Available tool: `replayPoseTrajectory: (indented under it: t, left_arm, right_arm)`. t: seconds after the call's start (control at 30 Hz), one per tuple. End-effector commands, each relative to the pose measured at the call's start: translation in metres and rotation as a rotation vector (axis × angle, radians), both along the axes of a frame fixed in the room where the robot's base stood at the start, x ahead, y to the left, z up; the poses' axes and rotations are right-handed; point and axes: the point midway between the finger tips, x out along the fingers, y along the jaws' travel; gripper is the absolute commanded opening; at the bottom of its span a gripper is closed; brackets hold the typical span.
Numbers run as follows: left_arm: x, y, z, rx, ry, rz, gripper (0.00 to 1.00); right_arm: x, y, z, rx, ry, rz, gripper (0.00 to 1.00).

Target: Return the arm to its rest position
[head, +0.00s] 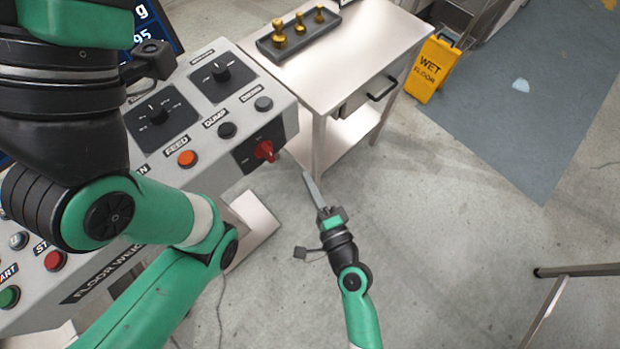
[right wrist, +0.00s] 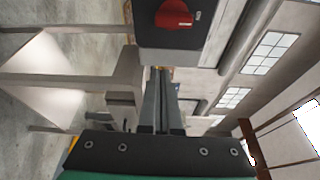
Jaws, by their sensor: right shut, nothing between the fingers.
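My right gripper (head: 307,176) is shut and empty in the head view. It points up the picture over the concrete floor, just below and right of the red rotary switch (head: 264,150) on the grey control console (head: 215,160). A gap shows between fingertips and switch. In the right wrist view the closed fingers (right wrist: 160,75) point up the picture, and the red switch (right wrist: 175,14) is above them. My left arm covers the left of the head view, folded over the console. Its fingers are outside the picture.
A steel table (head: 345,65) holding a tray (head: 270,50) of brass weights (head: 280,38) stands beyond the right gripper. A yellow wet-floor sign (head: 433,68) stands right of it. Metal legs (head: 575,270) show at the lower right. The floor between is clear.

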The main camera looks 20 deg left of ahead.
Motion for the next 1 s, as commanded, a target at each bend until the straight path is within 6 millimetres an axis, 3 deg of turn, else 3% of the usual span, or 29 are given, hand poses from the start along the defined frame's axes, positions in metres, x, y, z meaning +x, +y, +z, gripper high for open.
replayPoseTrajectory:
  t: [0.63, 0.73, 0.87, 0.97, 1.0]
  left_arm:
    - [0.0, 0.0, 0.0, 0.0, 0.0, 0.0, 0.76]
    - [0.0, 0.0, 0.002, 0.0, 0.0, 0.0, 0.76]
    - [0.0, 0.0, 0.007, 0.0, 0.0, 0.0, 0.76]
    - [0.0, 0.0, 0.01, 0.0, 0.0, 0.0, 0.76]
    - [0.0, 0.0, 0.012, 0.0, 0.0, 0.0, 0.76]
  right_arm:
    - [-0.003, -0.003, 0.0, 0.0, 0.0, 0.0, 0.0]
    - [0.004, -0.01, 0.006, 0.004, -0.009, -0.018, 0.0]
    - [0.038, -0.028, 0.056, 0.037, -0.088, -0.074, 0.0]
    - [0.066, -0.049, 0.13, 0.058, -0.233, -0.131, 0.0]
    - [0.074, -0.059, 0.164, 0.051, -0.307, -0.156, 0.0]
